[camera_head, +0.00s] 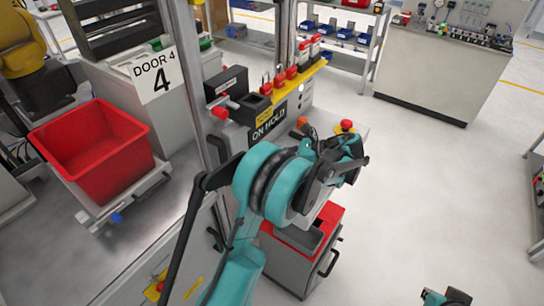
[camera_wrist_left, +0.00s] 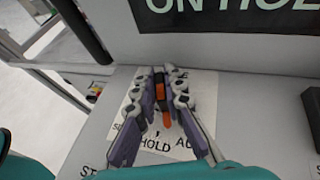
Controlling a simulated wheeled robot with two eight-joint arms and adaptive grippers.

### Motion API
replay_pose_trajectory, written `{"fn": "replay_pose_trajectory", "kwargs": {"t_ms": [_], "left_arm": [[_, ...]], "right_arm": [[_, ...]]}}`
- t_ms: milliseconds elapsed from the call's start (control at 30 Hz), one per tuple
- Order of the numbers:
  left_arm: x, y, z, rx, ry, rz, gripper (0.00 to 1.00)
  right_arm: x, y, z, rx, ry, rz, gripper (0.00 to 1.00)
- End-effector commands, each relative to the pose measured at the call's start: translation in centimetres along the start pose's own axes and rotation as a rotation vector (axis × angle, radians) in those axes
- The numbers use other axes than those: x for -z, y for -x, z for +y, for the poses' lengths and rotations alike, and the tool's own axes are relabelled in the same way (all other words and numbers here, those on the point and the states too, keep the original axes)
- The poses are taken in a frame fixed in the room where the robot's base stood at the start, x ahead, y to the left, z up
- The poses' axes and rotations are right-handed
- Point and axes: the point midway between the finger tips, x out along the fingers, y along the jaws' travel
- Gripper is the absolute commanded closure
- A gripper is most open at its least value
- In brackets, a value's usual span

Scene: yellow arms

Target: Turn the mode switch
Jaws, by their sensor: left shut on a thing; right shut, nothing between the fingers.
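The mode switch (camera_wrist_left: 160,92) is a small black and orange knob on a pale label plate in the left wrist view. One orange part of it lies just above the word HOLD; other words are partly covered. My left gripper (camera_wrist_left: 162,78) has its two fingers closed on the knob, one on each side. In the head view the left wrist hides the left fingers and the switch. My right gripper (camera_head: 446,297) shows only in part at the bottom edge of the head view, away from the panel; it is shut and empty.
An ON HOLD sign (camera_head: 269,124) stands behind the switch panel, with red padlocks (camera_head: 279,78) above it. A red button (camera_head: 347,126) is close to my left wrist. A red bin (camera_head: 97,150) stands at left.

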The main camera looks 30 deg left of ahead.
Motion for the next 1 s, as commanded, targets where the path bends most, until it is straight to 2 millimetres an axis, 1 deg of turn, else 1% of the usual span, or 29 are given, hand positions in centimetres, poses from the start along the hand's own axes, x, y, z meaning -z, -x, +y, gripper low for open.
{"fn": "replay_pose_trajectory", "kwargs": {"t_ms": [233,633,667,700,733,1000], "left_arm": [[0.12,-0.03,0.02,-0.043,0.017,0.004,1.00],[0.15,-0.05,0.05,-0.048,0.018,0.004,1.00],[0.15,-0.05,0.05,-0.048,0.018,0.004,0.85],[0.14,-0.05,0.05,-0.047,0.018,0.004,0.74],[0.13,-0.04,0.04,-0.047,0.018,0.004,0.69],[0.04,-0.02,0.02,-0.046,0.018,0.002,0.69]], "right_arm": [[0.02,0.03,0.00,0.000,0.000,0.000,1.00],[0.01,0.02,0.00,0.000,0.000,0.000,1.00],[0.02,0.02,0.00,0.000,0.000,0.000,1.00],[0.02,0.02,0.00,0.000,0.000,0.000,1.00],[0.02,0.03,0.00,0.000,0.000,0.000,1.00],[0.02,0.03,0.00,0.000,0.000,0.000,1.00]]}}
